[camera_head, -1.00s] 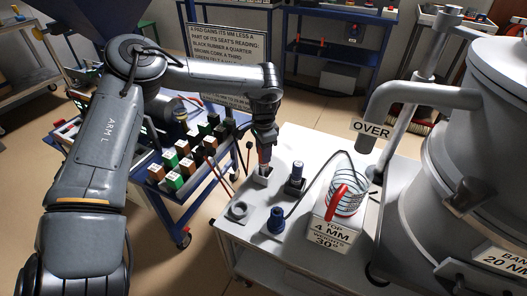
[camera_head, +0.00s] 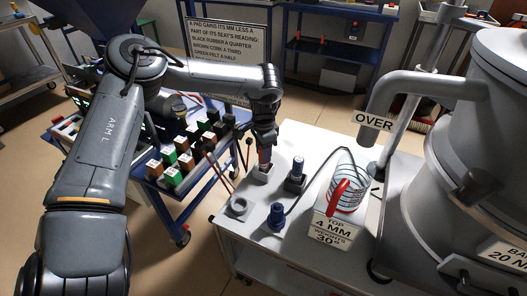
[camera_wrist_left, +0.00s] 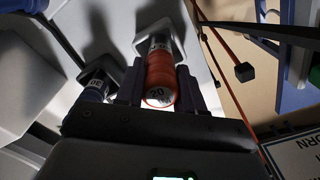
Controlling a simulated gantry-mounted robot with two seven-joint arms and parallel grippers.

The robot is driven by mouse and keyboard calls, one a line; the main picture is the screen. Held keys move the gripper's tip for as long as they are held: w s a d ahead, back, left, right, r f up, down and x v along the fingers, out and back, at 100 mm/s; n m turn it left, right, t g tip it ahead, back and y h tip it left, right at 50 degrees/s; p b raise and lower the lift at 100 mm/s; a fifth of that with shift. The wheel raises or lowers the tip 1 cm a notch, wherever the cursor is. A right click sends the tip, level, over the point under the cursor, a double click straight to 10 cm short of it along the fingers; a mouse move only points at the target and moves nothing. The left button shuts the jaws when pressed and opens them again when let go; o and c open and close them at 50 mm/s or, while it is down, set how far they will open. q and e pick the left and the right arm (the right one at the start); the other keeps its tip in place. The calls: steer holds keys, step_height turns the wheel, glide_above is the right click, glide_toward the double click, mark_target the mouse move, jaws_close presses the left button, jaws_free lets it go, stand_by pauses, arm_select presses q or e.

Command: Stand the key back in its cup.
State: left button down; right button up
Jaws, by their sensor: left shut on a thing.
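The key has an orange-red round handle marked 20. It shows in the wrist view (camera_wrist_left: 160,78) between my left fingers, and as a small red piece (camera_head: 264,156) in the head view. My left gripper (camera_head: 264,147) is shut on the key and points down above the table's far left corner. The cup, a small pale square block (camera_head: 262,174), is directly below the key. The key's lower end meets or enters the cup (camera_wrist_left: 158,28); how deep it sits is hidden. The key looks roughly upright. My right gripper is in neither view.
A blue-handled tool (camera_head: 298,167) stands in a dark holder right of the cup. A wire coil with a red handle (camera_head: 338,196) and a large metal vessel (camera_head: 470,170) are at right.

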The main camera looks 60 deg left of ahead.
arm_select(q)
steer(key=c, duration=0.6)
jaws_free()
